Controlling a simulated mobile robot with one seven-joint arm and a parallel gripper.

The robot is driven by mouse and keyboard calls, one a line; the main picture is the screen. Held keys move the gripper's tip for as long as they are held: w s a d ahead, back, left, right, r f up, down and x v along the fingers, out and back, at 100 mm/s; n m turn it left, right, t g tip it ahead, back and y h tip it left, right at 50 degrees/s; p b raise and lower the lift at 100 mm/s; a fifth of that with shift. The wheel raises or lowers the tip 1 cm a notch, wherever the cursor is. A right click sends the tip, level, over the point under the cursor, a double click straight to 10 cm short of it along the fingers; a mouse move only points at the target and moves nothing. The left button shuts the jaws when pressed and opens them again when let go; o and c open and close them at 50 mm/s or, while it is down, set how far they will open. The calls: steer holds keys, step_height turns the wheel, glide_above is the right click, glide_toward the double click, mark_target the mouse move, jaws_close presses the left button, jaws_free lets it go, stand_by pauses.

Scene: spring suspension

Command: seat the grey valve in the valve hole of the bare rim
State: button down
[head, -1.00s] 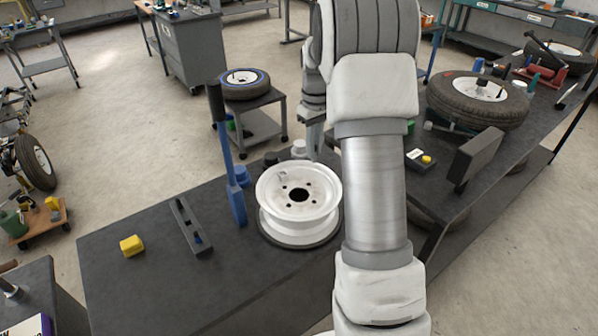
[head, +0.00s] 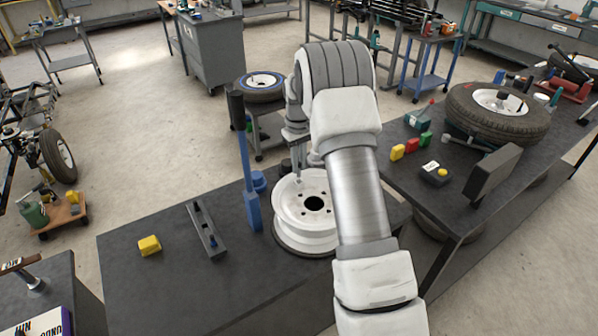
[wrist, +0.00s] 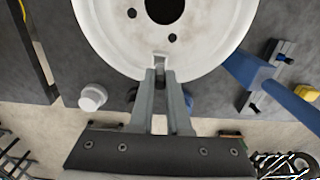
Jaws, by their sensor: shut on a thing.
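The bare white rim (head: 290,212) lies flat on a dark bench, its centre hole and several bolt holes facing up. It fills the top of the wrist view (wrist: 105,35). My gripper (wrist: 160,80) is shut on the small grey valve (wrist: 160,66), which shows only as a short piece between the fingertips. In the head view my gripper (head: 298,168) is over the far left part of the rim, near its edge. The valve hole is hidden by the fingers and valve. I cannot tell whether the valve touches the rim.
A blue tool with a black handle (head: 247,165) stands upright close left of the rim. A black bar fixture (head: 206,230) and a yellow block (head: 149,245) lie farther left. A white round part (wrist: 93,97) is beside the rim. A tyre (head: 497,112) lies on the right bench.

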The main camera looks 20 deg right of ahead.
mark_target(299, 177)
steer(key=shift+f, duration=1.8)
steer(key=shift+f, duration=0.2)
steer(key=c, duration=0.9)
jaws_free()
steer(key=shift+r, duration=0.1)
